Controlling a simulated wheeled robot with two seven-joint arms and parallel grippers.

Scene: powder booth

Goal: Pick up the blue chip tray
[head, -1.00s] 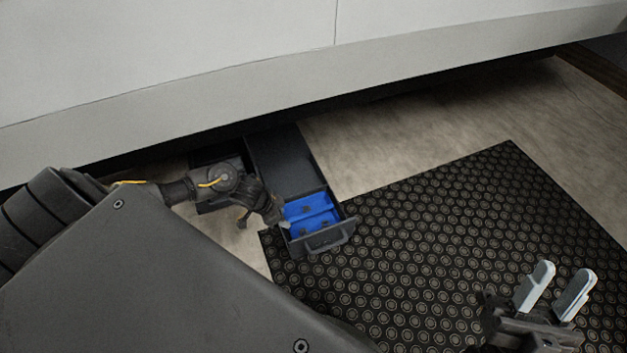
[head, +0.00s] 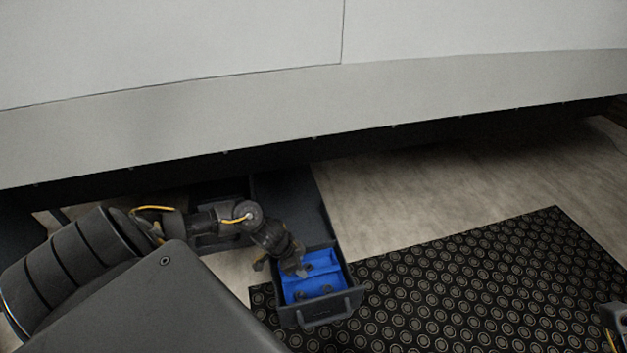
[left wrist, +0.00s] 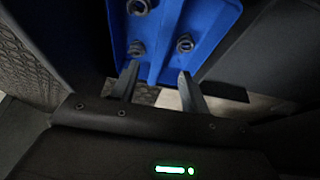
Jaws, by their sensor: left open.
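The blue chip tray (head: 325,286) lies inside the front of a pulled-out dark drawer (head: 352,284) in the head view. It fills the top of the left wrist view (left wrist: 205,25), where dark nut-like pieces lie in it on both sides of a raised blue divider. My left gripper (head: 299,270) reaches down over the tray's left part. In the left wrist view its two fingers (left wrist: 157,82) are apart, one on each side of the divider's near end. They hold nothing; whether they touch the tray I cannot tell. Only a piece of my right gripper (head: 612,318) shows at the right edge.
A large pale cabinet body (head: 480,75) hangs over the drawer, with a dark gap below it. The drawer handle (head: 325,316) faces the front. A black studded mat (head: 480,285) lies right of the drawer. The pale floor (head: 420,195) behind it is clear.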

